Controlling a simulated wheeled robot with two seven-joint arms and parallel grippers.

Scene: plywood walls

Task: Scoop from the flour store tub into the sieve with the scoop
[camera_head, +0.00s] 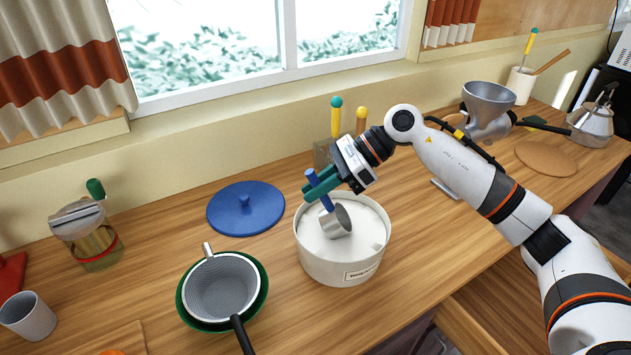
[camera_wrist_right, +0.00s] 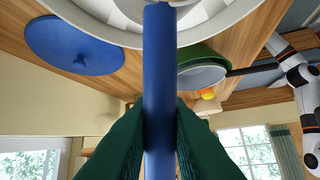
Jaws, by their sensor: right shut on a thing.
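The flour store tub (camera_head: 325,268) is a round white tub with a label, standing open on the counter with white flour (camera_head: 312,236) inside. My right gripper (camera_head: 319,186) is above the tub, its green fingers shut on the blue handle of the scoop (camera_head: 337,222). The scoop's metal cup is inside the tub's rim at the flour; I cannot tell how deep it sits. The blue handle fills the middle of the right wrist view (camera_wrist_right: 159,85). The sieve (camera_head: 221,288), grey mesh with a black handle, rests in a green bowl (camera_head: 187,311) left of the tub. My left gripper is not in view.
A blue lid (camera_head: 244,212) lies behind the sieve. A glass jar (camera_head: 92,245) and a grey cup (camera_head: 28,315) stand at the left. Behind the tub is a holder with coloured handles (camera_head: 336,115). A metal funnel (camera_head: 488,108), cork mat (camera_head: 546,158) and kettle (camera_head: 592,125) stand at the right.

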